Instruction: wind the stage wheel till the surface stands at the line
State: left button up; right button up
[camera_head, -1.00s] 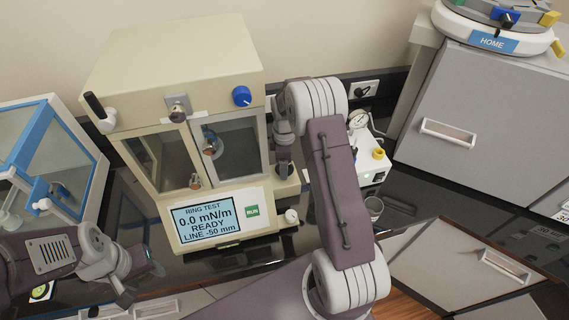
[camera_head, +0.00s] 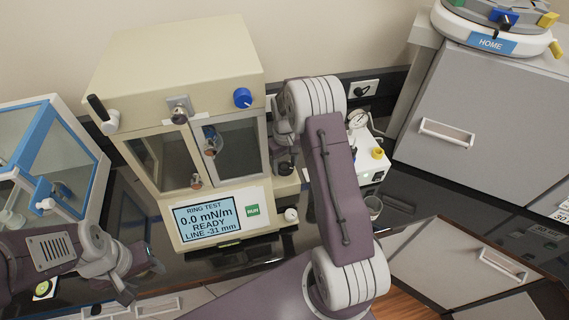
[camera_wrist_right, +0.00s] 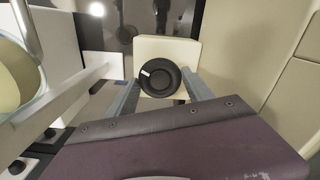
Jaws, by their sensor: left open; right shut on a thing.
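The cream ring-test instrument (camera_head: 165,70) stands in the middle of the head view. Its display (camera_head: 207,218) reads RING TEST, 0.0 mN/m, READY, LINE -31 mm. The black stage wheel (camera_wrist_right: 160,78), with a white mark at its upper left, sits on a cream block in the right wrist view. My right gripper (camera_wrist_right: 162,84) has a finger on each side of the wheel and is shut on it. In the head view my right arm partly hides this spot. My left gripper (camera_head: 148,262) is open and empty at the lower left. I cannot make out the liquid surface.
A blue-framed glass case (camera_head: 62,150) stands at the left. A grey cabinet (camera_head: 480,120) carries a round HOME carousel (camera_head: 492,42) at the right. The dark bench has little free room in front.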

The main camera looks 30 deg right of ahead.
aim_at(285, 167)
jog(key=m, duration=0.6)
jog(key=shift+w+r, duration=0.1)
jog(key=shift+m, duration=0.3)
dwell(0.4)
jog(key=o, duration=1.4)
notch_tip(285, 167, up, 8)
jog(key=shift+b, duration=0.8)
jog(key=shift+r, duration=0.5)
jog(key=shift+c, duration=0.2)
